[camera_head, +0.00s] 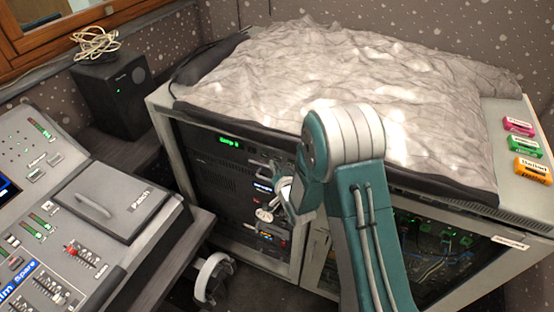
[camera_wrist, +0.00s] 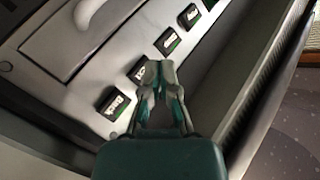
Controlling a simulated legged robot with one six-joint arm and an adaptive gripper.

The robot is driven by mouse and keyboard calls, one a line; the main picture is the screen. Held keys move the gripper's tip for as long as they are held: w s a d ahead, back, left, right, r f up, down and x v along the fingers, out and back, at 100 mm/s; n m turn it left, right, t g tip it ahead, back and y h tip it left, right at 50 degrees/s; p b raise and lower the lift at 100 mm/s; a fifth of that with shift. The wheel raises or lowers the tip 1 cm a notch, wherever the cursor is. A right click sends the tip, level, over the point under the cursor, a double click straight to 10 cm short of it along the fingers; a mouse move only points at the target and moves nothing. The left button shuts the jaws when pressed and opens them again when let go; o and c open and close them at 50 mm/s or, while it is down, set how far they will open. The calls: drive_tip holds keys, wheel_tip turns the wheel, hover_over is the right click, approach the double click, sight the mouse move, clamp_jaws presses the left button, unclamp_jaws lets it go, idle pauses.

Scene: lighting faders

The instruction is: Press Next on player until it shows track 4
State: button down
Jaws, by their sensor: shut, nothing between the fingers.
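The rack (camera_head: 222,185) stands under the grey cloth, with several dark units behind its front frame. One unit has a green display (camera_head: 230,141), and smaller displays glow lower down; I cannot tell which track is shown. My gripper (camera_head: 281,187) is in front of the rack's right part, partly hidden by my arm. In the wrist view my gripper (camera_wrist: 158,67) is shut and empty. Its tips are beside a black button (camera_wrist: 138,74) in a row of labelled buttons on a grey panel. Another button (camera_wrist: 114,105) lies nearer; the labels are too small to read surely. I cannot tell whether the tips touch anything.
A mixing desk (camera_head: 140,248) with faders and a patch lid stands at the left. A black speaker (camera_head: 118,92) stands behind it. A crumpled grey cloth (camera_head: 260,65) covers the rack top. Pink, green and orange labelled boxes (camera_head: 532,170) lie at the right.

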drive_tip(key=s, duration=0.1)
drive_tip(key=s+a, duration=0.1)
drive_tip(key=s, duration=0.1)
drive_tip(key=s+a, duration=0.1)
drive_tip(key=shift+s, duration=0.3)
idle(0.9)
